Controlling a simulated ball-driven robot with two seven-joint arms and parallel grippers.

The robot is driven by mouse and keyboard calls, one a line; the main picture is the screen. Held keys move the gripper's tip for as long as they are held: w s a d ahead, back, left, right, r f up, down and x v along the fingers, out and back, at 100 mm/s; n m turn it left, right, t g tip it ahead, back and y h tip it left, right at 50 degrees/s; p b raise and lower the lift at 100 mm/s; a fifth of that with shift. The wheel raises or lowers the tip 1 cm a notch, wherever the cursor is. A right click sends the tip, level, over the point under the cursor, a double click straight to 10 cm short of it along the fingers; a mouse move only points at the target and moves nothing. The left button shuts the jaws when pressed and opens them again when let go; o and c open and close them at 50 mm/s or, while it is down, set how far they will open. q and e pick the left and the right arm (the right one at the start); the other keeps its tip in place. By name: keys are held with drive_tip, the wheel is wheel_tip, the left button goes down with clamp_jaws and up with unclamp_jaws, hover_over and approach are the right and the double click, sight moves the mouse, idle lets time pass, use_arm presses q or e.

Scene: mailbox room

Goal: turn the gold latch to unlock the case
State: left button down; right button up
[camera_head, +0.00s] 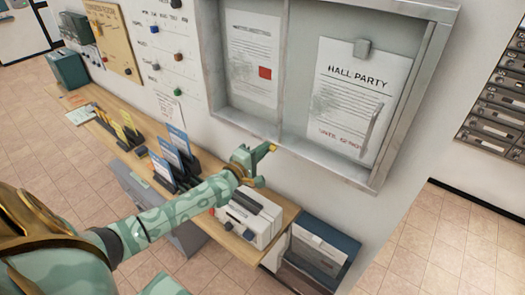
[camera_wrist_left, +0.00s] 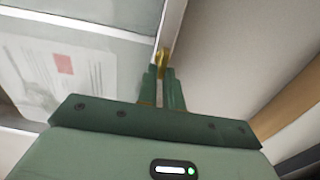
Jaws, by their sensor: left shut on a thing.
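The notice case (camera_head: 320,166) is a grey metal-framed wall case at the top centre of the head view, holding a "HALL PARTY" sheet and a second notice. The small gold latch (camera_head: 273,147) is at its bottom frame edge. My left gripper (camera_head: 262,154) reaches up to it from below left. In the left wrist view the gold latch (camera_wrist_left: 163,60) sits between the tips of my left gripper (camera_wrist_left: 162,75), which is shut on it beside the white case frame. The fingers partly hide the latch. My right gripper is not in view.
Below the case, a wooden shelf (camera_head: 117,151) carries leaflet holders (camera_head: 177,158) and a white machine (camera_head: 250,216). A dark blue bin-like box (camera_head: 325,246) stands to its right. Metal mailboxes (camera_head: 498,105) are on the far right wall. The tiled floor at right is clear.

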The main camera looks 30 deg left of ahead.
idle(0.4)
use_arm(q)
drive_tip(key=c, duration=1.5)
unclamp_jaws()
drive_tip(key=shift+c, duration=0.2)
drive_tip(key=s+a, duration=0.1)
drive_tip(key=s, duration=1.5)
drive_tip(key=shift+s+a, duration=0.2)
